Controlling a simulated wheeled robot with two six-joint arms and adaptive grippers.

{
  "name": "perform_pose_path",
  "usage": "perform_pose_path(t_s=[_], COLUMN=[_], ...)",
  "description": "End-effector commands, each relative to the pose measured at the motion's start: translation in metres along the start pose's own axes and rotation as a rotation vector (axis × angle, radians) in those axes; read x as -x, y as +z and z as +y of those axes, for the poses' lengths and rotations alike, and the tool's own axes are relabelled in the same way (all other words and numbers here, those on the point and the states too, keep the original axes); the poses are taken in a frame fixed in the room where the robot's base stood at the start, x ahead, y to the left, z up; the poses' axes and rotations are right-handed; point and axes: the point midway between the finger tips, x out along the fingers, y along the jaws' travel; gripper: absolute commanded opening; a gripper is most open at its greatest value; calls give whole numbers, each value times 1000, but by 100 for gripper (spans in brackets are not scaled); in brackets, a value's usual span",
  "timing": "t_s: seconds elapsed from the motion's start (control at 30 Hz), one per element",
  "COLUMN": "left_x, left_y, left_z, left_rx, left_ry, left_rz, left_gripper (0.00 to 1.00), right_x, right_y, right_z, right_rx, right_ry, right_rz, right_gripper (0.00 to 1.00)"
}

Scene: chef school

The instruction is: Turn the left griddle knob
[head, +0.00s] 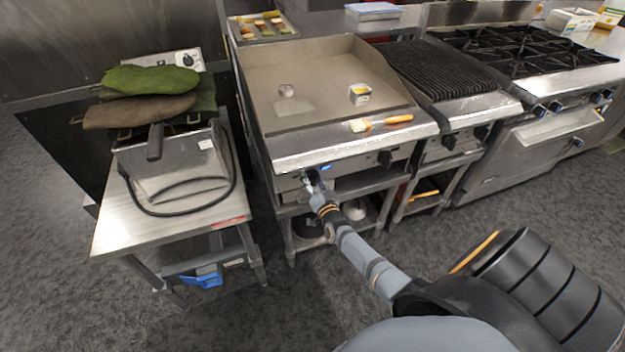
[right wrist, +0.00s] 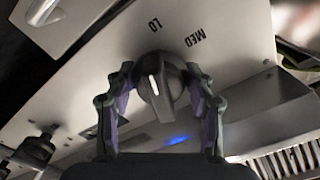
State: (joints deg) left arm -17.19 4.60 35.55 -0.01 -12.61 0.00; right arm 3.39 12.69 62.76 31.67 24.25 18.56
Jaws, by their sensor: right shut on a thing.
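The griddle (head: 310,82) stands in the middle of the head view with its flat plate on top. Its left knob is mostly hidden behind my gripper there. In the right wrist view the left knob (right wrist: 163,88) is dark with a white pointer line, nearly upright in the picture. The printed LO and MED marks lie above it on the panel. My right gripper (head: 315,180) is at the griddle's front panel. In the right wrist view its fingers (right wrist: 158,92) are shut around the knob, one on each side. My left gripper is not in view.
The griddle's right knob (head: 385,158) sits on the same panel. A small metal container (head: 359,94) and an orange-handled tool (head: 382,123) lie on the griddle. A steel side table (head: 115,225) stands at left, a grill (head: 440,70) at right. Floor in front is open.

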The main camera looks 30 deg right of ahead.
Motion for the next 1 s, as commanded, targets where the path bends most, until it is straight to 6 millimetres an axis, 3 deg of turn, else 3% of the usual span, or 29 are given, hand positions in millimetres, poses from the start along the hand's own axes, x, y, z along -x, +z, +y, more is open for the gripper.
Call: perform_pose_path(t_s=[0.1, 0.47, 0.8, 1.0], left_x=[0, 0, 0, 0], left_y=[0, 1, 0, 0], left_z=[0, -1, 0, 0], left_rx=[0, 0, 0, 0], left_ry=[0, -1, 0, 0], left_rz=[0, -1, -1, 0], left_gripper=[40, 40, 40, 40], right_x=[1, 9, 87, 116], right_y=[2, 1, 2, 2], right_z=[1, 1, 1, 1], right_rx=[-1, 1, 0, -1], right_ry=[3, 1, 3, 2], right_rz=[-4, -3, -6, -4], right_gripper=[64, 64, 64, 64])
